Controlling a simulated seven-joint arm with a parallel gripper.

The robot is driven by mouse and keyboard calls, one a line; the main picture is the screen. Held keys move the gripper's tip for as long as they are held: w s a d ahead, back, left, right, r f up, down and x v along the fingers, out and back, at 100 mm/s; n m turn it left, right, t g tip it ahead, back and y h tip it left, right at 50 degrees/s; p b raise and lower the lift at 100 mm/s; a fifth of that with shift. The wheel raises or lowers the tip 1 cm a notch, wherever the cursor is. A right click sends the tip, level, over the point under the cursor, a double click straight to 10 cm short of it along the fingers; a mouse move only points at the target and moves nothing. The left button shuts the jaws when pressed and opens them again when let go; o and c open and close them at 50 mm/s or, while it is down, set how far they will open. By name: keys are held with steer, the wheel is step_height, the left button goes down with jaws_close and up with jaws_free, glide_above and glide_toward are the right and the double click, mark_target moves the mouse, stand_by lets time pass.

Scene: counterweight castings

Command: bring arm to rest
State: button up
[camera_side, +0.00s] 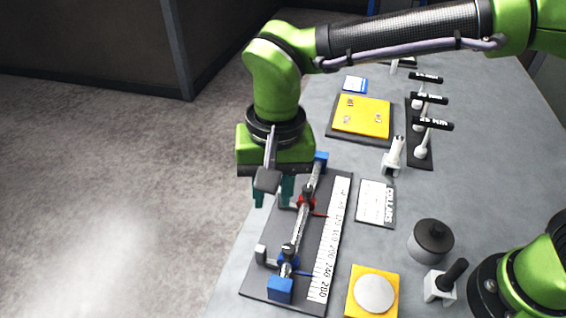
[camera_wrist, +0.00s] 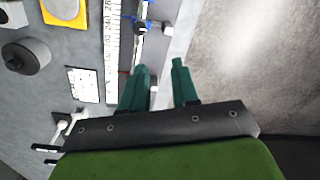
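My gripper (camera_side: 273,190) has teal fingers and hangs from my green wrist above the far left edge of the fixture board. In the wrist view its two fingers (camera_wrist: 162,82) are spread apart with a gap between them, and nothing is held there. A dark board (camera_side: 318,268) below carries a metal rod (camera_side: 303,222) with blue end blocks, a red collar (camera_side: 306,202) and a white printed scale (camera_side: 331,240). The fingers hide part of the board's far end in the side view.
A yellow pad with a white disc (camera_side: 374,294), a grey knobbed weight (camera_side: 431,240) and a white label card (camera_side: 375,203) lie right of the board. A yellow tray (camera_side: 361,116) and several black-handled tools (camera_side: 431,123) stand farther back. Floor lies open at left.

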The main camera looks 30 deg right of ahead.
steer(key=s+d+r+t, duration=0.2)
steer(key=d, duration=0.8)
steer(key=s+d+r+t+y, duration=0.1)
steer(key=s+d+r+t, duration=0.1)
steer(key=d, duration=0.8)
steer(key=s+d+r+t, duration=0.2)
steer(key=s+d+t, duration=0.1)
steer(key=d, duration=0.7)
steer(key=shift+d, duration=0.35)
